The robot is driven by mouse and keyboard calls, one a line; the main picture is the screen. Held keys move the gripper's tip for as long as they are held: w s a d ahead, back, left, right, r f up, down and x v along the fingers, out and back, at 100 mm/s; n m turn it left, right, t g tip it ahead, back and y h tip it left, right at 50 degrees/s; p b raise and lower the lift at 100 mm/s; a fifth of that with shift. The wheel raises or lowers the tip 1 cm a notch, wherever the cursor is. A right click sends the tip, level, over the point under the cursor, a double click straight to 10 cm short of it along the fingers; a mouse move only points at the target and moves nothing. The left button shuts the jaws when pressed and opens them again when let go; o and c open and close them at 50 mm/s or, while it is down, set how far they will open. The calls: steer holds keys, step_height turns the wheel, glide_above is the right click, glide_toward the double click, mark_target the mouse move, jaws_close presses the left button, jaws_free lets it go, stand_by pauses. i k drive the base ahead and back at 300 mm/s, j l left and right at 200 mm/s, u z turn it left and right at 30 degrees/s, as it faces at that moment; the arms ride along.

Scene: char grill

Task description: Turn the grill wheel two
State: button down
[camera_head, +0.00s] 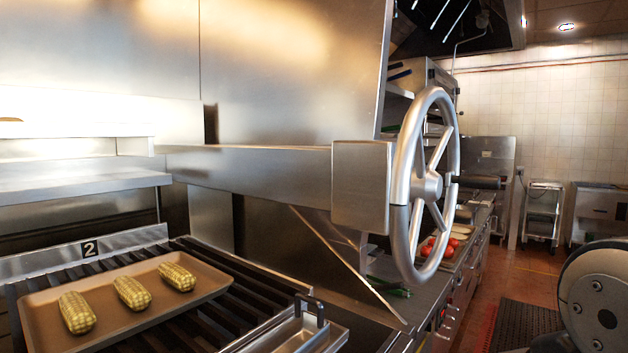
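The grill wheel (431,187) is a large silver spoked wheel, seen at a slant right of centre. It is mounted on a boxy metal housing (361,187) at the end of a horizontal steel beam. A plate marked "2" (90,249) stands at the back of the dark grill grate at lower left. My gripper is not in view. Only a rounded grey part of my arm shows at the lower right edge, apart from the wheel.
A brown tray (118,312) with three corn cobs (131,292) lies on the grate (225,322). A counter with tomatoes (428,246) runs behind the wheel. The red floor (535,275) at right is open beside a dark mat (522,325). A cart (542,213) stands farther back.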

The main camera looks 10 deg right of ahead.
mark_target(419, 186)
steer(key=i+l+u, duration=0.15)
steer(key=l+u, duration=1.6)
